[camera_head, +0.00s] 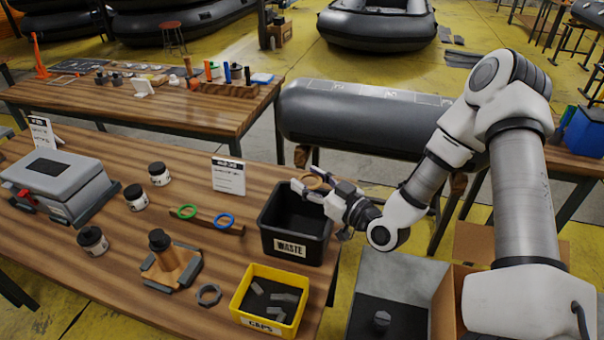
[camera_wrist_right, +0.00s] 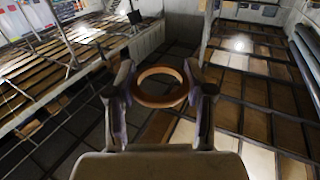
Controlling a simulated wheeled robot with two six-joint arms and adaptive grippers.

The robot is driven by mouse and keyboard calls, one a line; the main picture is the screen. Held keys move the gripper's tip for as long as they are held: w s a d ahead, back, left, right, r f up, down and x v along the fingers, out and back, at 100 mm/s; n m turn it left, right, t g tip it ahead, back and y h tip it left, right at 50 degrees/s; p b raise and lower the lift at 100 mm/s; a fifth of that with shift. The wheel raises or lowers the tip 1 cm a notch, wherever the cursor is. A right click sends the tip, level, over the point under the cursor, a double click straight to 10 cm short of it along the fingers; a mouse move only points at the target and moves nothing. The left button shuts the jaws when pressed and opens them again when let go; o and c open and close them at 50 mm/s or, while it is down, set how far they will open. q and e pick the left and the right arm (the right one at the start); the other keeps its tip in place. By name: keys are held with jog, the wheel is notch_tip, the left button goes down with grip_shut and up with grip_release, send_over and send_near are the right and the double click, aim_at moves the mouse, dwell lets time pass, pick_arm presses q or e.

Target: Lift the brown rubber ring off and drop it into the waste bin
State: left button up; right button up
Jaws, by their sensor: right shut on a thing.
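The brown rubber ring (camera_wrist_right: 160,101) is held between the two fingers of my right gripper (camera_wrist_right: 160,90) in the right wrist view. In the head view the ring (camera_head: 313,182) shows in the right gripper (camera_head: 312,185), above the black waste bin (camera_head: 280,247), near the bin's back right rim. The bin carries a "WASTE" label and stands at the right edge of the wooden table. The ring is clear of the bin's walls as far as I can see. Part of the bin's opening is hidden by the gripper. My left gripper is out of view.
A yellow bin (camera_head: 240,311) of grey pieces stands in front of the waste bin. A green ring (camera_head: 186,212) and a blue ring (camera_head: 224,221) sit on a wooden rack. A valve-like part on a wooden base (camera_head: 172,268), a nut (camera_head: 208,295) and several jars stand to the left.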

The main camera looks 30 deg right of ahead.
jog(key=f+b, duration=0.1)
jog(key=f, duration=0.1)
jog(key=f+b, duration=0.1)
jog(key=shift+w+a+f, duration=0.1)
jog(key=shift+w+f, duration=0.25)
jog(key=o, duration=0.8)
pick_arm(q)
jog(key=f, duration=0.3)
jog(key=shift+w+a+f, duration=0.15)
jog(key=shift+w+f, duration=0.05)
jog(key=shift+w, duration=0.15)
pick_arm(e)
jog(key=shift+w+a+f, duration=0.1)
jog(key=shift+w, duration=0.1)
jog(key=shift+s, duration=0.1)
jog(key=v, duration=0.6)
jog(key=shift+s+d, duration=0.25)
jog(key=shift+d, duration=0.15)
jog(key=shift+s+a, duration=0.15)
jog(key=shift+s, duration=0.2)
